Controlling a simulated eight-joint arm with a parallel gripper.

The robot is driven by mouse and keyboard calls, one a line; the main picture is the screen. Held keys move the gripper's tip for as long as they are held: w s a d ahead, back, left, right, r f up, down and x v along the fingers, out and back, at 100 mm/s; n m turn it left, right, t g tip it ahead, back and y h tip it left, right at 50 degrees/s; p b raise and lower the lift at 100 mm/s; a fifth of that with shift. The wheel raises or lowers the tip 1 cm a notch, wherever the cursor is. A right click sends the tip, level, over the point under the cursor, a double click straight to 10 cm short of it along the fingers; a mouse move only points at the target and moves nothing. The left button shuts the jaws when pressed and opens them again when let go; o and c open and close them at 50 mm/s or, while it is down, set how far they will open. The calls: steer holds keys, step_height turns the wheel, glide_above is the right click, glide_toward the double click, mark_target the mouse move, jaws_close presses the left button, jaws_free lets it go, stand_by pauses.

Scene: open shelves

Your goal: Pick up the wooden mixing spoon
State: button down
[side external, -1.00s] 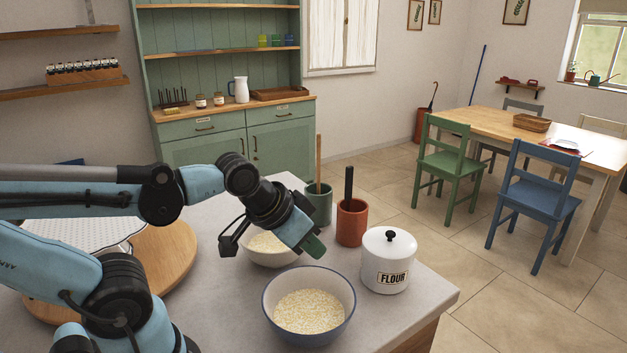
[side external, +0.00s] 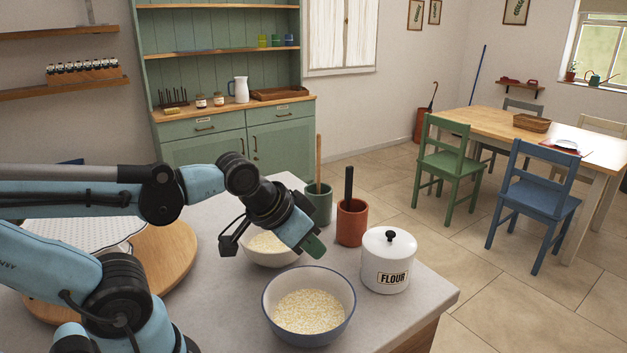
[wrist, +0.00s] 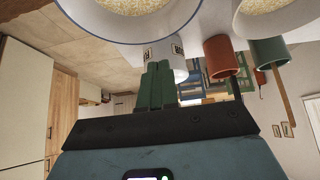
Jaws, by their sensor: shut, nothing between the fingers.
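A wooden stick, apparently the wooden mixing spoon (side external: 318,162), stands nearly upright in a green crock (side external: 321,207) on the counter. Its lower end is hidden inside. In the wrist view, the wooden spoon (wrist: 285,108) sticks out of the green crock (wrist: 268,52) at the right, and the picture is upside down. My gripper (side external: 314,246) is shut and empty above the counter, near the two bowls. It is apart from the spoon. In the wrist view, my green fingers (wrist: 156,85) are together, with nothing between them.
A terracotta crock (side external: 351,226) with a dark handle (side external: 348,184) stands right beside the green crock. A white flour canister (side external: 388,265), a front bowl of grain (side external: 345,319) and a second bowl (side external: 268,261) crowd the area around my gripper. A round wooden board (side external: 165,262) lies left.

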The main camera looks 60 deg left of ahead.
steer(key=c, duration=1.8)
jaws_free()
steer(key=o, duration=0.7)
step_height(320, 180, up, 14)
steer(key=m+g+y, duration=0.4)
steer(key=m+g, duration=0.1)
steer(key=m, duration=1.7)
glide_above(318, 149)
steer(key=s+d, duration=0.2)
steer(key=d, duration=0.1)
steer(key=shift+g, duration=0.3)
steer(key=x, duration=0.6)
steer(key=shift+w+r, duration=0.1)
steer(key=shift+w, duration=0.2)
steer(key=shift+w+x, duration=0.15)
steer(key=shift+x, duration=1.2)
steer(key=shift+w+x, duration=0.15)
steer(key=shift+x, duration=1.15)
